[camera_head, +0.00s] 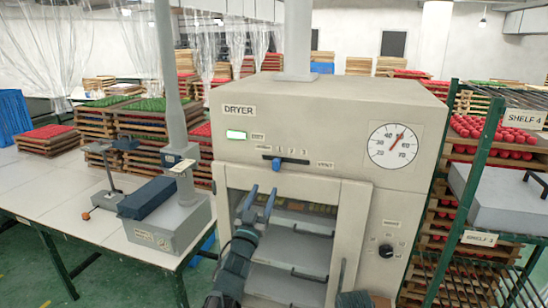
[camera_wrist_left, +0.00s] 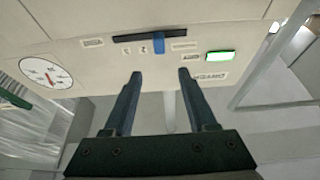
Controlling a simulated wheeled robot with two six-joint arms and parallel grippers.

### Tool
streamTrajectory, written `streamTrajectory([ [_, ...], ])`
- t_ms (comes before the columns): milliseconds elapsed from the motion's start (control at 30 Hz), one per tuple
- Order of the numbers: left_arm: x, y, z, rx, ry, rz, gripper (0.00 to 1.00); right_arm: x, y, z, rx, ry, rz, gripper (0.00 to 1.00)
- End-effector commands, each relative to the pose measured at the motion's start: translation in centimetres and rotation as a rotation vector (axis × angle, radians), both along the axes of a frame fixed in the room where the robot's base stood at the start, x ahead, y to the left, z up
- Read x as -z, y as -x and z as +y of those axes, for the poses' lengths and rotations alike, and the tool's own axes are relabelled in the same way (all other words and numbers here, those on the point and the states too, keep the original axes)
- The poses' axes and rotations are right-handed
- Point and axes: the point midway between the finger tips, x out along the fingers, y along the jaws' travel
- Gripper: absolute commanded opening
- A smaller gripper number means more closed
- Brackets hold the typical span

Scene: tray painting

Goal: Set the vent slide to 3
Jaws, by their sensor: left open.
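The vent slide is a dark slot (camera_head: 294,160) with a blue knob (camera_head: 276,164) on the dryer's front, under a row of small marks. The knob sits left of the slot's middle, near the leftmost numeral; the exact setting is too small to read. In the left wrist view, which is upside down, the blue knob (camera_wrist_left: 158,43) shows beyond the fingertips. My left gripper (camera_head: 262,190) is open and empty, just below the knob and apart from it. Its two fingers (camera_wrist_left: 160,74) straddle the knob's line in the wrist view.
The dryer (camera_head: 330,110) has a green-lit display (camera_head: 236,134), a round dial (camera_head: 393,145) and a dark round knob (camera_head: 386,251). Its window opening with racks is behind my left gripper. A table (camera_head: 60,190) stands left, a green shelf rack (camera_head: 481,160) right.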

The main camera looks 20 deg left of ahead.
Motion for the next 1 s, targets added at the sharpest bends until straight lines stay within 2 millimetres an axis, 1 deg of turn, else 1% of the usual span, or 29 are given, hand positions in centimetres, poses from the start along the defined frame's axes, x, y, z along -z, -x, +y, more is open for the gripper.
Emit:
streamTrajectory([
  [167, -1.1, -2.4, -0.1, 0.001, 0.000, 0.001, 0.57, -1.2, 0.0, 0.0, 0.002, 0.000, 0.000, 0.50],
  [400, -3.1, -7.1, -0.2, 0.000, 0.001, 0.002, 0.57, -3.2, 0.0, 0.0, 0.007, -0.001, 0.000, 0.50],
  [600, -4.4, -10.3, -0.4, 0.000, 0.000, 0.003, 0.57, -4.4, 0.0, 0.0, 0.010, -0.002, 0.000, 0.50],
  [800, -5.0, -12.1, -0.5, 0.000, 0.001, 0.003, 0.57, -5.1, 0.0, 0.0, 0.011, -0.002, -0.001, 0.50],
  [1000, -5.2, -12.6, -0.5, 0.000, 0.000, 0.003, 0.57, -5.2, 0.0, 0.0, 0.012, -0.002, -0.001, 0.50],
])
